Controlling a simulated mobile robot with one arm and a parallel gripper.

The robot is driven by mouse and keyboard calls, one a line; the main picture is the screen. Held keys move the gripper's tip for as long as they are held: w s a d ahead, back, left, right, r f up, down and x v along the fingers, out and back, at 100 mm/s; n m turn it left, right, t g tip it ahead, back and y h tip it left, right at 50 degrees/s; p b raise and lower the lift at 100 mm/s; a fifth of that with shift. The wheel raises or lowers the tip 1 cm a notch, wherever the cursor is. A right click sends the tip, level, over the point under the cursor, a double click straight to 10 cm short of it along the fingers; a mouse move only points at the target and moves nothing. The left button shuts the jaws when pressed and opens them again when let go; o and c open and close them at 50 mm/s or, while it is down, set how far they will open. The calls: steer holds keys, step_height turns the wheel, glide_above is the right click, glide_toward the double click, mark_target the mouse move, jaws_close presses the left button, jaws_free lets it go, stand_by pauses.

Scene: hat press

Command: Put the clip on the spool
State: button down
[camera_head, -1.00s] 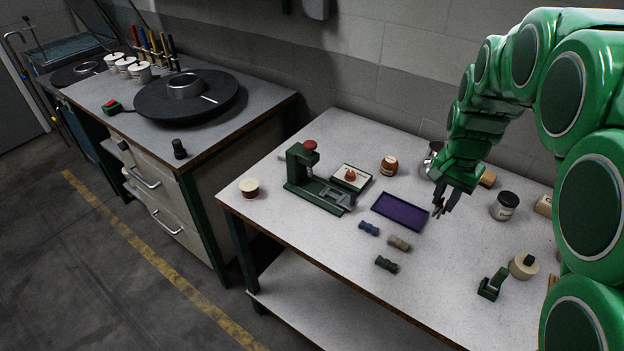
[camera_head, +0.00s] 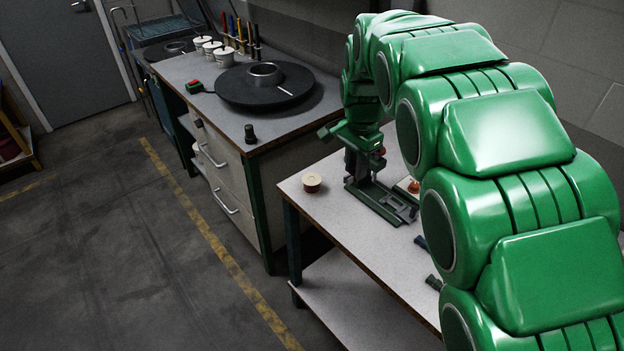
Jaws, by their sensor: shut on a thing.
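The spool (camera_head: 312,182), cream with a reddish-brown middle, stands upright near the left end of the light work table (camera_head: 340,222). My gripper (camera_head: 328,132) is at the end of my green arm, above the back of the table, by the press and to the upper right of the spool in the picture. It is apart from the spool. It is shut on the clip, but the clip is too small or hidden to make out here.
The green hat press (camera_head: 376,200) stands right of the spool, partly behind my arm. My arm hides most of the table's right side. A bench with a black round plate (camera_head: 245,98) and a small dark cylinder (camera_head: 250,134) stands at left, across a gap.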

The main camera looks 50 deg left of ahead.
steer(key=s+a, duration=0.5)
glide_above(314, 178)
steer(key=shift+s+f, duration=0.1)
steer(key=shift+f, duration=4.45)
steer(key=shift+a+f, duration=0.1)
steer(key=shift+f, duration=0.25)
steer(key=shift+f, duration=1.45)
steer(key=shift+f, duration=0.15)
steer(key=c, duration=0.9)
jaws_free()
steer(key=shift+c, duration=0.2)
